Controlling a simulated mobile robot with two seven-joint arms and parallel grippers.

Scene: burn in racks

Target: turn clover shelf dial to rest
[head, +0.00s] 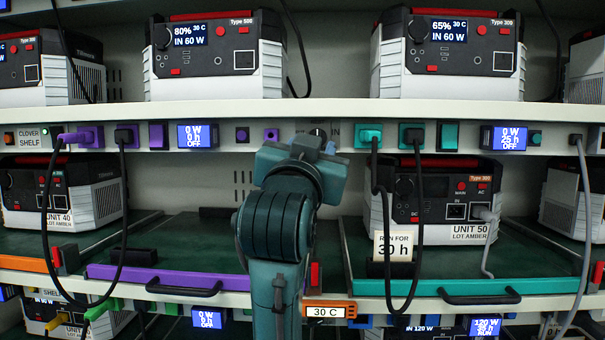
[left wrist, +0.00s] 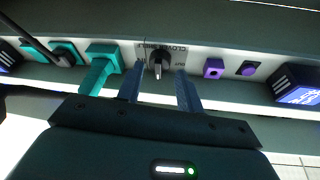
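The clover shelf dial is a black knob on the white shelf rail; in the left wrist view the dial (left wrist: 157,62) has a pale pointer mark toward the bottom of the picture. Printed lettering beside it appears upside down, and I cannot read every position label. In the head view only the top of the dial (head: 318,133) shows above my gripper. My left gripper (head: 315,146) is in front of the rail. In the left wrist view its two fingers (left wrist: 159,92) are apart, one on either side below the dial, with nothing between them. My right gripper is not in view.
Teal sockets (head: 370,136) with a black cable are right of the dial; purple sockets (head: 271,135) are left. A screen (head: 197,136) reads 0 W, 0 h, OFF. A purple-fronted tray (head: 180,279) and a teal-fronted tray (head: 435,287) lie below. UNIT 50 (head: 440,205) stands right.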

